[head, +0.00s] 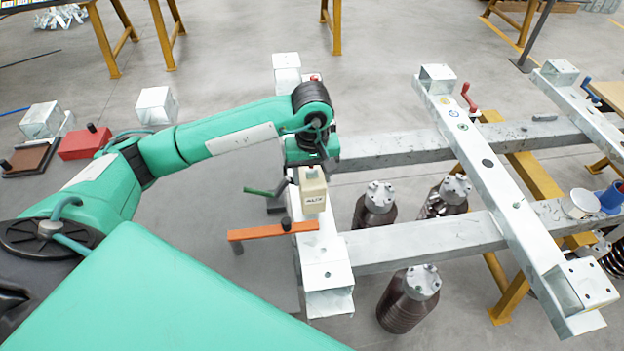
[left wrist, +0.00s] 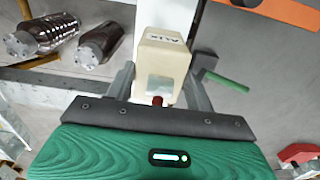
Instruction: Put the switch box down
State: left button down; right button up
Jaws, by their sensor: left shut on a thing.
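The switch box is a small cream box (head: 313,196) with dark lettering on its face, in the middle of the head view. My left gripper (head: 307,172) is shut on it from above. In the left wrist view the switch box (left wrist: 162,62) sits between the two grey fingers of my left gripper (left wrist: 160,88), with a small red part at its near end. The box is over or beside the pale metal beam (head: 322,250); I cannot tell whether it touches the beam. My right gripper is not in view.
An orange bar (head: 265,232) with a black knob crosses the beam just below the box. A green handle (head: 258,192) lies to its left. Brown ribbed insulators (head: 407,300) stand under the frame. A second pale beam (head: 500,190) runs at right. A red box (head: 84,143) is at left.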

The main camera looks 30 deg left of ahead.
pick_arm(q)
notch_tip(320, 180, down, 2)
jog(key=shift+f, duration=0.3)
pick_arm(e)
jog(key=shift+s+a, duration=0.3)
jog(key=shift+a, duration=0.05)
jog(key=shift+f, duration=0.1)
